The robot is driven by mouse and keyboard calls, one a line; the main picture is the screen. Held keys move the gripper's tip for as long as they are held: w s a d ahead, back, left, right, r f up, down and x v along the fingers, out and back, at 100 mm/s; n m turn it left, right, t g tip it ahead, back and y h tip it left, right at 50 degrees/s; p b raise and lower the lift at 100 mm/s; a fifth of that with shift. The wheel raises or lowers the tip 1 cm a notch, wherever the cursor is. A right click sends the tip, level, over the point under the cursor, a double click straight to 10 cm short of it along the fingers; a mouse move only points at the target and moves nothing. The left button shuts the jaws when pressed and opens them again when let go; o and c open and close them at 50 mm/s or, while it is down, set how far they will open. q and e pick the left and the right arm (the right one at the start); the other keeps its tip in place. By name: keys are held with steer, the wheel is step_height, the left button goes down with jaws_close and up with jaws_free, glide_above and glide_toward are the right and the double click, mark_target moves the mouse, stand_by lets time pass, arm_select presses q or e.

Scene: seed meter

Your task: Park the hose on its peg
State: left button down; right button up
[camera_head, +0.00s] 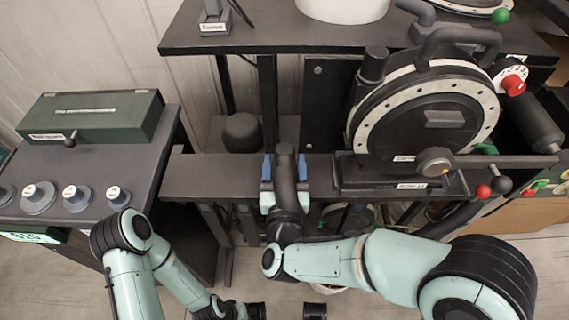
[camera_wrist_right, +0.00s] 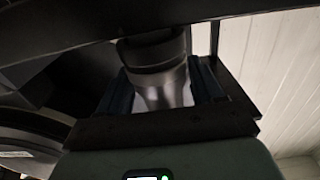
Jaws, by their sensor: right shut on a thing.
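My right gripper (camera_head: 285,170) has its two blue-tipped fingers on either side of the dark hose (camera_head: 285,187) and is shut on it. The hose stands roughly upright in the jaws over the dark beam. The wrist view shows the grey hose (camera_wrist_right: 163,88) between the blue fingers, with a darker collar close to the dark edge above. I cannot make out the peg for certain.
The seed meter (camera_head: 428,122) with its dark round plate stands right of the hose. A red-topped knob (camera_head: 512,84) and a lever with red and black balls are beside it. At left is a console with several knobs and a green box (camera_head: 92,115). A dark shelf (camera_head: 275,38) crosses behind.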

arm_select(q)
steer(key=shift+f+b, duration=0.35)
steer(key=shift+f, duration=0.05)
arm_select(e)
steer(key=shift+f, duration=0.5)
steer(key=o, duration=1.3)
steer(key=shift+s, duration=0.3)
arm_select(q)
steer(key=w+a+f+t+y+b, duration=0.1)
steer(key=w+a+f+t+b, duration=0.2)
steer(key=w+a+f+b, duration=0.2)
steer(key=w+f+b, duration=0.1)
steer(key=w+f, duration=0.2)
steer(key=w, duration=0.2)
steer(key=shift+w+a+n+y+b, duration=0.15)
steer(key=shift+n+y+b, duration=0.15)
steer(key=shift+n+b, duration=0.1)
arm_select(e)
steer(key=s, duration=1.2)
steer(key=shift+s, duration=0.4)
arm_select(q)
steer(key=shift+f, duration=0.1)
